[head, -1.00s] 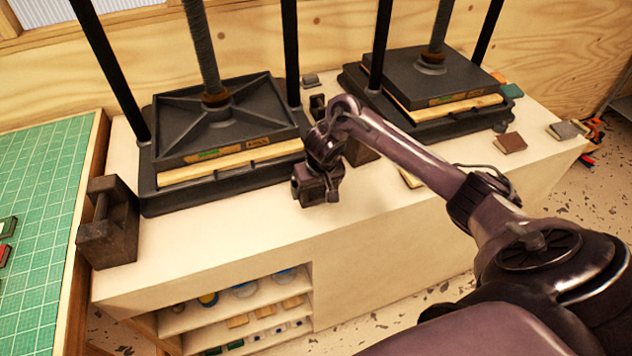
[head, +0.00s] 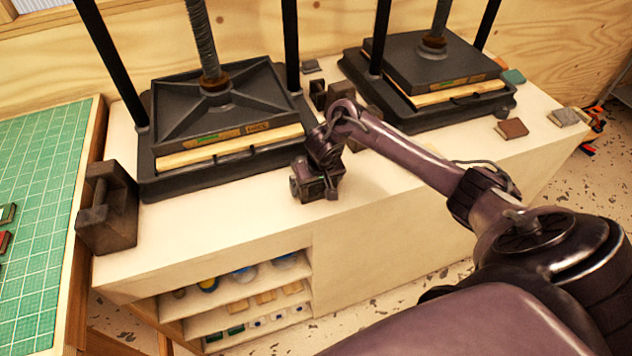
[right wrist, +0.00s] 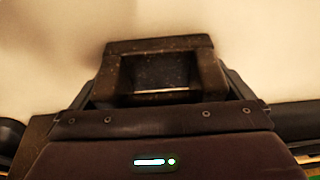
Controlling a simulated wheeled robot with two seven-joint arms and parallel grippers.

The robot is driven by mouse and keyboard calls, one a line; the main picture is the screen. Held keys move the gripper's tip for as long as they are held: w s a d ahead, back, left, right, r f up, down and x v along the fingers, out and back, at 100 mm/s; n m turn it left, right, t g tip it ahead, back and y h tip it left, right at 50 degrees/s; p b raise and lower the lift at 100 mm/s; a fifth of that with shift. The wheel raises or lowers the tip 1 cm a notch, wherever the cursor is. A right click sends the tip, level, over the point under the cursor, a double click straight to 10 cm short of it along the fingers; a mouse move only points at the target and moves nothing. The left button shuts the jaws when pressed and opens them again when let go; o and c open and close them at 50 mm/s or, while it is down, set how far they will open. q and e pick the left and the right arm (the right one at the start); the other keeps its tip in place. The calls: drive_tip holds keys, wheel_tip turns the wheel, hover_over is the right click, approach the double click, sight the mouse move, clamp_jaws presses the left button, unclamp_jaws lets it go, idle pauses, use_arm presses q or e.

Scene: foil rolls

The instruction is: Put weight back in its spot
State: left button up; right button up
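My right gripper (head: 318,186) hangs over the white counter top in front of the left press. In the right wrist view a dark, worn metal weight (right wrist: 158,48) with a recessed handle opening sits between the fingers, which flank both its sides. The gripper looks shut on it; in the head view, weight and fingers merge into one dark shape. Another dark weight (head: 108,212) with a handle bar stands upright at the counter's left end. More dark weights (head: 340,91) stand between the two presses, partly hidden by my right arm. My left gripper is not in view.
The left press (head: 215,115) and right press (head: 430,70) stand on the white counter (head: 235,215). A green cutting mat (head: 40,190) lies on the left table. Small slabs (head: 511,128) lie at the counter's right. The front strip of counter is clear.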

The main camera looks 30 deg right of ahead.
sight(320, 194)
drive_tip(key=shift+p+v, duration=0.4)
drive_tip(key=shift+v, duration=1.95)
drive_tip(key=p+v, duration=0.4)
drive_tip(key=v, duration=0.3)
drive_tip(key=shift+r+p, duration=0.3)
drive_tip(key=shift+p, duration=0.05)
drive_tip(key=shift+s+a, duration=0.1)
